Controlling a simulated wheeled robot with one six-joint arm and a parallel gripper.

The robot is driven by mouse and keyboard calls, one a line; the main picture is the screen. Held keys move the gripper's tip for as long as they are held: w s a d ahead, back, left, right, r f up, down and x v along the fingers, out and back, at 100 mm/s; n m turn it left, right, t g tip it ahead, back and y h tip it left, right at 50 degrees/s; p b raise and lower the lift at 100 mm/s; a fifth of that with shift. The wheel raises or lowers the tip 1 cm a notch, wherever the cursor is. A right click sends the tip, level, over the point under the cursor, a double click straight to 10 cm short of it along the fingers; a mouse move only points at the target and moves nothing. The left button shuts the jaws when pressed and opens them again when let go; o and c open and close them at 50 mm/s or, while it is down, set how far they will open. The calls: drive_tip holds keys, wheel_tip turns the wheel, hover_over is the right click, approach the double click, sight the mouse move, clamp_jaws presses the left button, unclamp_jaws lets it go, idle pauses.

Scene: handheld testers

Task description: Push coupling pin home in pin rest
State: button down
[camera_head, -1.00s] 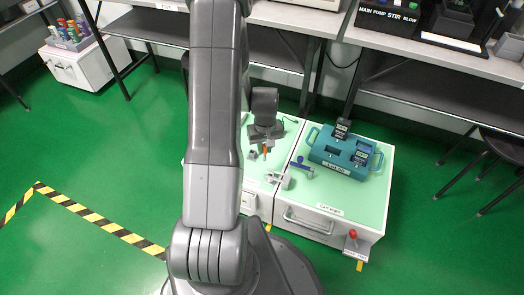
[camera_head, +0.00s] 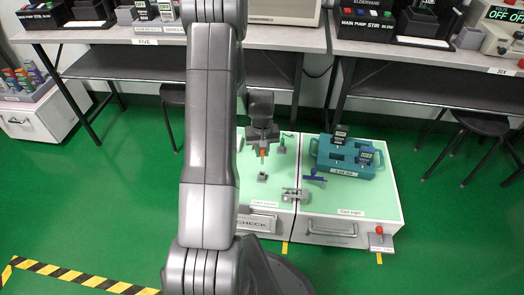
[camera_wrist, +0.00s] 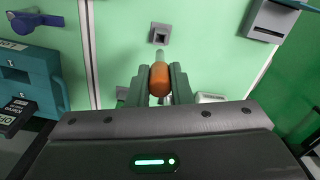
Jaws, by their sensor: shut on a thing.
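My gripper (camera_wrist: 160,84) is shut on the coupling pin, gripping its orange handle (camera_wrist: 159,79). A paler end of the pin points up the wrist view. In the head view, my gripper (camera_head: 262,141) and the orange pin (camera_head: 263,153) are over the left pale green cart top. A small grey block with a dark square hole, seemingly the pin rest (camera_wrist: 159,34), lies straight ahead of the pin in the wrist view. It also shows in the head view below the pin, as a grey block (camera_head: 262,177). The pin appears apart from it; its height cannot be told.
A grey metal fixture (camera_head: 295,194) and a blue lever piece (camera_head: 315,175) lie to the right. A teal case (camera_head: 346,171) with dark handheld devices stands on the right cart (camera_head: 385,205). A small green item (camera_head: 283,147) is close beside my gripper. Benches stand behind.

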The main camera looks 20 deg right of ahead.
sight(262, 163)
drive_tip(key=shift+f, duration=0.1)
drive_tip(key=shift+f+b, duration=1.75)
drive_tip(key=shift+f, duration=0.5)
drive_tip(key=shift+f+b, duration=1.65)
drive_tip(key=shift+f, duration=0.55)
drive_tip(key=c, duration=1.2)
unclamp_jaws()
drive_tip(key=shift+c, duration=0.2)
wheel_tip(262, 163, up, 14)
drive_tip(key=p, duration=0.4)
drive_tip(key=shift+p, duration=0.35)
